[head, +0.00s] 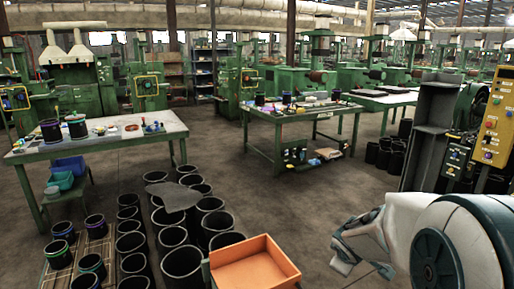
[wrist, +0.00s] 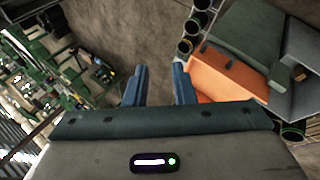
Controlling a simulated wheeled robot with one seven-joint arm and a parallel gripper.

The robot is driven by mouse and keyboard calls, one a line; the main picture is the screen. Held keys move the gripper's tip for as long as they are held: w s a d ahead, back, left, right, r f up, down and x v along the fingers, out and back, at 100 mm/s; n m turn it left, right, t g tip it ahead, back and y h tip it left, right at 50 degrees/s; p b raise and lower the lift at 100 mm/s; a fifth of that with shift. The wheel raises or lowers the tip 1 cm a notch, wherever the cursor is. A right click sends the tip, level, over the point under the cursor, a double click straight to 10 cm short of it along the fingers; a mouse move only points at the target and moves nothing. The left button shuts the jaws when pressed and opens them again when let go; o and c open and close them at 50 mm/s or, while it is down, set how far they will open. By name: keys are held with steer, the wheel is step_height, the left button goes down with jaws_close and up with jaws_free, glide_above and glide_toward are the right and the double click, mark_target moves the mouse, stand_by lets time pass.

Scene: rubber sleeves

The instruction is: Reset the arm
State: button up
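My gripper (wrist: 159,87) shows in the wrist view with two blue fingers set apart and nothing between them. In the head view my gripper (head: 362,252) is at the end of my white and teal arm at the lower right, its fingers partly hidden by the arm. It is in the air to the right of an orange tray (head: 254,272). The orange tray also shows in the wrist view (wrist: 222,78), to the right of the fingers, and looks empty in the head view.
Rows of black rubber sleeves (head: 172,237) stand on the floor left of the tray. A left worktable (head: 95,146) and a middle green table (head: 290,121) carry small items. A machine with a yellow control panel (head: 494,125) stands at the right. Floor between the tables is open.

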steer(key=s+a+r+m+g+y, duration=0.1)
steer(key=s+a+m, duration=0.3)
steer(key=s, duration=0.7)
steer(key=s+a+r+m+g+y, duration=0.1)
steer(key=s+a+r+m+g, duration=0.2)
steer(key=s, duration=0.8)
steer(key=a+m, duration=0.1)
steer(key=m, duration=0.1)
steer(key=shift+s+a+m+y, duration=0.15)
steer(key=shift+a+m+y, duration=0.15)
steer(key=shift+a+y, duration=0.1)
